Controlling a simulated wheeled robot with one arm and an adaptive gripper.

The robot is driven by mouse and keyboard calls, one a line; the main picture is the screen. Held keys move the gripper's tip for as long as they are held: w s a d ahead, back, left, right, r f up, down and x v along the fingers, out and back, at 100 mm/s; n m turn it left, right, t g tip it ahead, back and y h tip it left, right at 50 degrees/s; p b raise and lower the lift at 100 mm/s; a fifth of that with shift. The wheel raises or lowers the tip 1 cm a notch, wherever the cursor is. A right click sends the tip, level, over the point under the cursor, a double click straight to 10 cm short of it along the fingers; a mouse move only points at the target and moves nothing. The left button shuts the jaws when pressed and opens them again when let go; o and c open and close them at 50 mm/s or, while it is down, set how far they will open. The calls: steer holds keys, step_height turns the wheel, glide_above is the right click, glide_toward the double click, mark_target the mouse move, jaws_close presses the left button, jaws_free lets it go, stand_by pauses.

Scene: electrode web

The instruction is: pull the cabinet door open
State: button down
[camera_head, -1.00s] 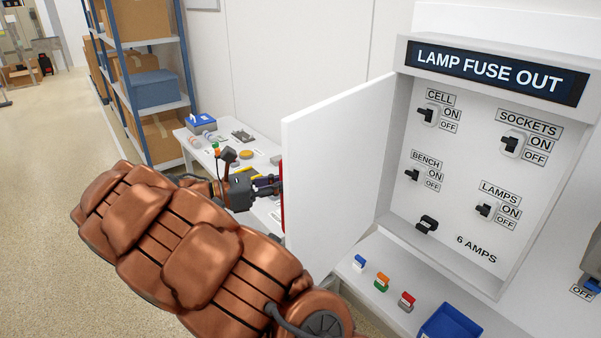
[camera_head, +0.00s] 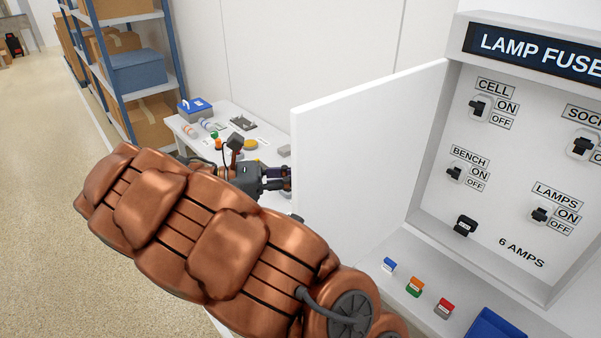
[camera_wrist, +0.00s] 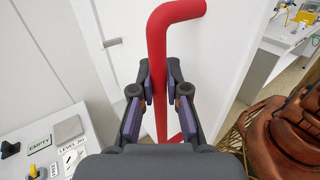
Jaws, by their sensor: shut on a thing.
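The white cabinet door (camera_head: 350,150) stands swung wide open on its hinge at the left of the cabinet (camera_head: 440,190). In the wrist view the door (camera_wrist: 105,30) carries a red bar handle (camera_wrist: 158,75). My gripper (camera_wrist: 164,95) has one finger on each side of the red bar and is shut on it. In the head view my gripper (camera_head: 278,178) is at the door's outer edge, partly behind my copper arm; the handle is hidden there by the door.
Inside the cabinet are labelled switches and a black fuse piece (camera_head: 465,225). Several coloured fuses and a blue bin (camera_head: 495,325) sit on the ledge below. A side table (camera_head: 215,135) with small items stands behind the gripper, beside a blue shelf rack (camera_head: 130,60).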

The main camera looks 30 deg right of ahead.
steer(key=c, duration=1.2)
jaws_free()
steer(key=shift+o, duration=0.2)
